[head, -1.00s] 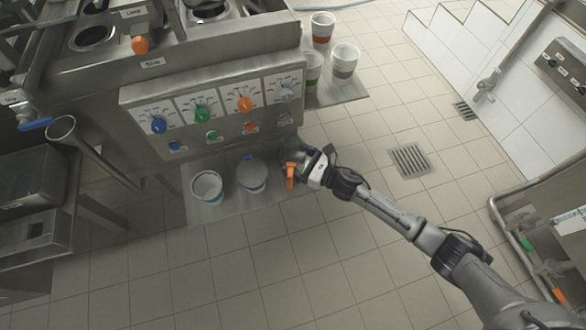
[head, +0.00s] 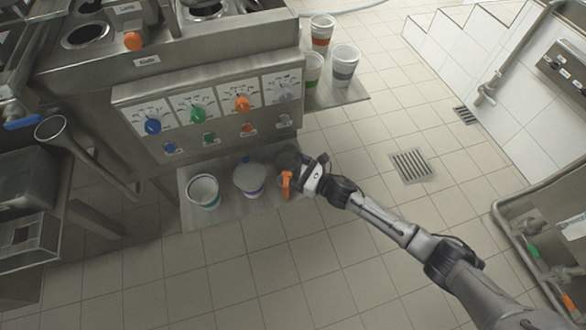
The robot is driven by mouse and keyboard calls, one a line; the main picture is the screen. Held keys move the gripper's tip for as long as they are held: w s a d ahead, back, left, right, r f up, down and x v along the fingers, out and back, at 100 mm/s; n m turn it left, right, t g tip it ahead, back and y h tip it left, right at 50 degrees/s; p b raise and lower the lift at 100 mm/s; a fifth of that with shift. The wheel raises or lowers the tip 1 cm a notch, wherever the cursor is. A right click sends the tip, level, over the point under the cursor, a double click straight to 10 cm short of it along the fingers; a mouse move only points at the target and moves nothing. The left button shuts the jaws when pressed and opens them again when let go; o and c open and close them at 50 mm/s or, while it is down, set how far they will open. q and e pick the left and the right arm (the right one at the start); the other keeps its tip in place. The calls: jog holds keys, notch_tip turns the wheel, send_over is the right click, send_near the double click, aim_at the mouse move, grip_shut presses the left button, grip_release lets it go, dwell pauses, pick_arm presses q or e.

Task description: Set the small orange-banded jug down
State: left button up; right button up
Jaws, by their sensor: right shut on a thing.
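My right gripper (head: 300,172) is shut on the small orange-banded jug (head: 287,184) at the right end of the low steel shelf (head: 228,212). The jug shows as an orange part with a dark, dim part above it, and the gripper hides some of it. The jug is over or on the shelf; I cannot tell if its base touches. My left gripper is not in view.
A white cup (head: 203,190) and a pale container with a purple band (head: 249,178) stand left of the jug on the shelf. The dial panel (head: 205,115) rises just behind. Several banded cups stand on a side shelf (head: 338,96). Tiled floor lies open in front.

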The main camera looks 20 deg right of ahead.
jog(key=shift+f, duration=0.25)
jog(key=o, duration=1)
jog(key=shift+r, duration=0.1)
jog(key=shift+s+r+p, duration=0.1)
jog(key=shift+r+p, duration=0.2)
jog(key=shift+p+v, duration=1.6)
jog(key=shift+v, duration=4.35)
